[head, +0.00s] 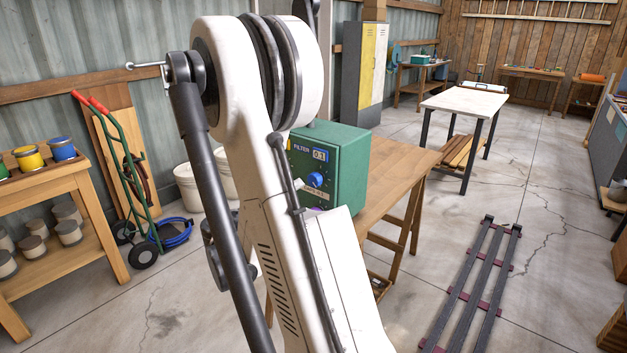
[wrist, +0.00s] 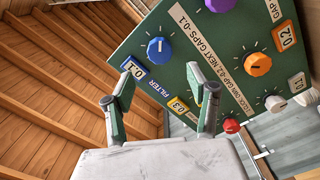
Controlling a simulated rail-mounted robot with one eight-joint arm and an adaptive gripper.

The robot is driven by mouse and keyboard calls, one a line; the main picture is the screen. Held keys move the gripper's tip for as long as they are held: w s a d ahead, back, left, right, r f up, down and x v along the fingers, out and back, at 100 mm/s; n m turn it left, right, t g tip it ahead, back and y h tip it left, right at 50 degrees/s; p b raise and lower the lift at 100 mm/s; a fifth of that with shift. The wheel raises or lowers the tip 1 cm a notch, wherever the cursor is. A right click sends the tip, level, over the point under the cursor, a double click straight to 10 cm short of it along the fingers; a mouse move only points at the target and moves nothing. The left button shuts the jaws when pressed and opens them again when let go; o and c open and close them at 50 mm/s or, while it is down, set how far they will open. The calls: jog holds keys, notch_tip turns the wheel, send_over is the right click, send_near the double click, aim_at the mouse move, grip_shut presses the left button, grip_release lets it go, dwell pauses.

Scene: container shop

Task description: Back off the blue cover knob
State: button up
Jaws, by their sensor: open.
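The blue cover knob (wrist: 159,50) sits on the green panel (wrist: 190,45) of a box, with a white pointer line on its face. A blue-edged label (wrist: 134,70) reading 0.1 and the word FILTER are beside it. In the head view the blue knob (head: 316,180) is on the front of the green box (head: 345,165), under a FILTER 0.1 label. My gripper (wrist: 161,82) is open and empty, its two fingers spread. In the wrist view the knob appears above and between the fingertips, apart from them. My arm hides the gripper and part of the box in the head view.
The panel also carries a purple knob (wrist: 220,4), an orange knob (wrist: 257,64), a white knob (wrist: 275,103) and a red knob (wrist: 231,126) nearby. The box stands on a wooden table (head: 398,165). A black floor rack (head: 470,285) lies at the right.

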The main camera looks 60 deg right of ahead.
jog(key=d, duration=0.6)
jog(key=s+d, duration=0.1)
jog(key=d, duration=0.3)
jog(key=shift+c, duration=0.3)
jog(key=c, duration=1.1)
